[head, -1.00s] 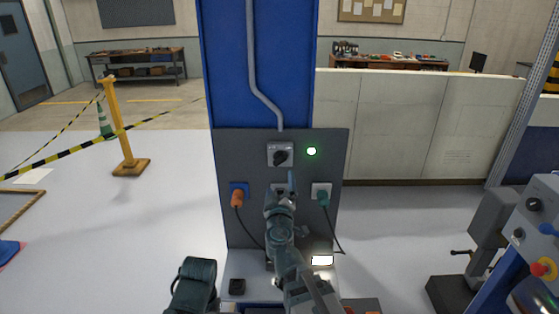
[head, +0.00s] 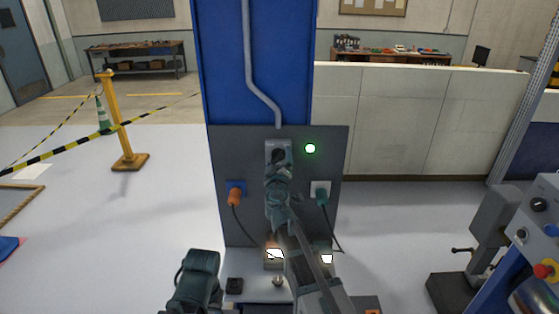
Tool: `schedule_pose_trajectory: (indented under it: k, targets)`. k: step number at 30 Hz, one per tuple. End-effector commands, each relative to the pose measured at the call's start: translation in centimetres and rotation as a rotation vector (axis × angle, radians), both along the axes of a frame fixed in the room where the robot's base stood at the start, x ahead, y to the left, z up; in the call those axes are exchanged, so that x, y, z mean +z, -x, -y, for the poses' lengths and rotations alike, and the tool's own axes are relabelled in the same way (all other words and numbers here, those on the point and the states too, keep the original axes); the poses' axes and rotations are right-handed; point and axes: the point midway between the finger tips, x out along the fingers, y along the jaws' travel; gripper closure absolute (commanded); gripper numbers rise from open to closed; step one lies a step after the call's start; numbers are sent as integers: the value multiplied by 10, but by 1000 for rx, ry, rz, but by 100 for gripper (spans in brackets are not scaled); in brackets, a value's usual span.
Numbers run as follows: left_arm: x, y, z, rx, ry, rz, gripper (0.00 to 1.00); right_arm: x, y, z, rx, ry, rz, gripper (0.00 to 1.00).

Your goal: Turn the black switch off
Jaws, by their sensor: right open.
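The black switch (head: 278,155) is a rotary knob on a light grey plate, high on the dark grey panel (head: 233,152) of the blue column. A green lamp (head: 310,149) glows to its right. My right gripper (head: 278,162) is in front of the switch and covers its lower part; it is open. I cannot tell whether its fingers touch the knob. The knob's exact angle is partly hidden. Of my left arm only a dark part shows at the bottom edge; its gripper is not visible.
An orange plug (head: 234,196) in a blue socket is left of my right arm, and a green plug (head: 321,196) is right of it, both with hanging cables. A grey machine (head: 495,235) stands at the right. The floor at left is clear up to a yellow barrier post (head: 120,125).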

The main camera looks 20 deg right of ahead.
Motion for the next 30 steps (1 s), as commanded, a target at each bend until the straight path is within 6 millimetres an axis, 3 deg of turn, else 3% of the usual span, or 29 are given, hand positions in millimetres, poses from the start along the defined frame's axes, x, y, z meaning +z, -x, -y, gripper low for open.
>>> schedule_pose_trajectory:
  k: [6,19,30]
  targets:
    - [0,0,0,0,0,0,50,0,0,0,0,0,0,2]
    - [0,0,0,0,0,0,50,0,0,0,0,0,0,79]
    - [0,0,0,0,0,0,50,0,1,0,0,76,-22,81]
